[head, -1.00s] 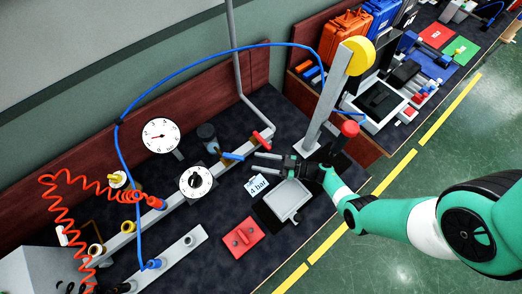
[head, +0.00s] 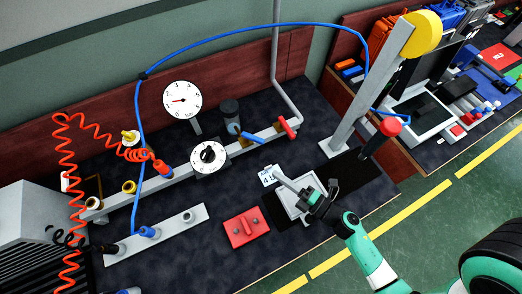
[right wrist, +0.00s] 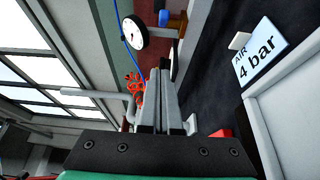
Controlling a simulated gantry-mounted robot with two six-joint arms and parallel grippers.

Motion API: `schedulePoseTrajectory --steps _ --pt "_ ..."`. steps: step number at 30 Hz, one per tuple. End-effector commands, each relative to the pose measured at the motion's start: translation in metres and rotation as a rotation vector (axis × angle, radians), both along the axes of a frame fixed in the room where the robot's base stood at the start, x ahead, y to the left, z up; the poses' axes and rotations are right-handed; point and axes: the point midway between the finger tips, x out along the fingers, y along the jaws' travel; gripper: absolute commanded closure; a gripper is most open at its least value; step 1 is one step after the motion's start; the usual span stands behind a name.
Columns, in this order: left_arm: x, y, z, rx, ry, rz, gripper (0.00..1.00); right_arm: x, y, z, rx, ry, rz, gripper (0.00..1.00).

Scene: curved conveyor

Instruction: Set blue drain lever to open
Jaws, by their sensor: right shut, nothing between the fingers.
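The blue drain lever (head: 252,138) sticks out to the right below a dark cylindrical bowl (head: 230,111) on the grey rail. A blue part beside the gauge in the right wrist view (right wrist: 175,20) appears to be the same lever. My right gripper (head: 277,172) is shut and empty, with its fingertips near the 4 bar card and the grey tray, in front of the lever and apart from it. Its closed fingers (right wrist: 162,90) fill the middle of the right wrist view. My left gripper is not in view.
A red lever (head: 288,128) sits just right of the blue one. The 4 bar card (head: 267,176) and grey tray (head: 310,187) lie by my gripper.

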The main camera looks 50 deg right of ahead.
Motion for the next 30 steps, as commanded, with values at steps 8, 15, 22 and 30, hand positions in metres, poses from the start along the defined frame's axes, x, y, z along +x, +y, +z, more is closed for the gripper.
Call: schedulePoseTrajectory --steps 8,15,22,30 --pt "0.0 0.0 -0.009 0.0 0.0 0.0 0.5 0.046 0.002 0.0 0.0 -0.005 0.007 1.0" --pt "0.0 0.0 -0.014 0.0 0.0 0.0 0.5 0.099 0.002 0.0 0.001 -0.004 0.005 1.0" --pt "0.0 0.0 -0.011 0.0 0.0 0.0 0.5 0.106 -0.032 0.0 0.002 -0.001 -0.002 1.0" --pt "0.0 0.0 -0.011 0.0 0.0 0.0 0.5 0.107 -0.037 0.0 0.003 0.0 0.002 1.0"
